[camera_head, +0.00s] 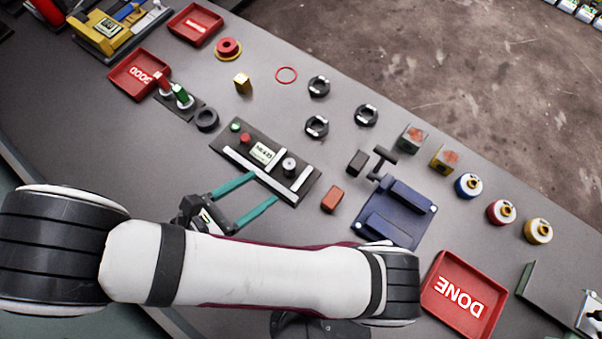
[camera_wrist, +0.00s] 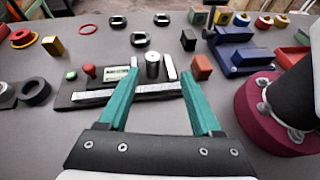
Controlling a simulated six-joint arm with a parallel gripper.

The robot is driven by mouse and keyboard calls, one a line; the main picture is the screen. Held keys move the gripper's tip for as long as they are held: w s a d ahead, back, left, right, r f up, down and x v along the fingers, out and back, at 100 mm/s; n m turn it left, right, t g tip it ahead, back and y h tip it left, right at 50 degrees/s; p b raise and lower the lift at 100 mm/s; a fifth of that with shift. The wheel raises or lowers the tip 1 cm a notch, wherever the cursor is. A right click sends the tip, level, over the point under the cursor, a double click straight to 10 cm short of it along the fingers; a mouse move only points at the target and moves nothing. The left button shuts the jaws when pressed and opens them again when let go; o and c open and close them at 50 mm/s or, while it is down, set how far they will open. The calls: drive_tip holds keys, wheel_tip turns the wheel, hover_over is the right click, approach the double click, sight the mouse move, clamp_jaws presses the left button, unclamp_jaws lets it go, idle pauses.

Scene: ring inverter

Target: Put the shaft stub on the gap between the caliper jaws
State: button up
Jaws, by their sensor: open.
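In the wrist view, the cylinder appears between and beyond the fingertips (camera_wrist: 157,74), with nothing visibly held.
The station carries a display (camera_head: 263,153) and green and red buttons. A reddish block (camera_head: 332,199) and a blue fixture (camera_head: 398,213) stand to its right. A black ring (camera_head: 207,119) lies left. The red DONE tray (camera_head: 465,294) is at lower right.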

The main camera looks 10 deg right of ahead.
drive_tip(key=s+d+r+m+g+y, duration=0.3)
drive_tip(key=d+r+m+y, duration=0.3)
drive_tip(key=m, duration=0.9)
drive_tip(key=s+d+r+m+g+y, duration=0.3)
drive_tip(key=d+r+m+g+y, duration=0.1)
drive_tip(key=m, duration=1.1)
wheel_tip(320, 180, up, 3)
drive_tip(key=d+y, duration=0.1)
drive_tip(key=y, duration=0.1)
drive_tip(key=shift+d+g+y, duration=0.3)
drive_tip(key=shift+d+g, duration=0.1)
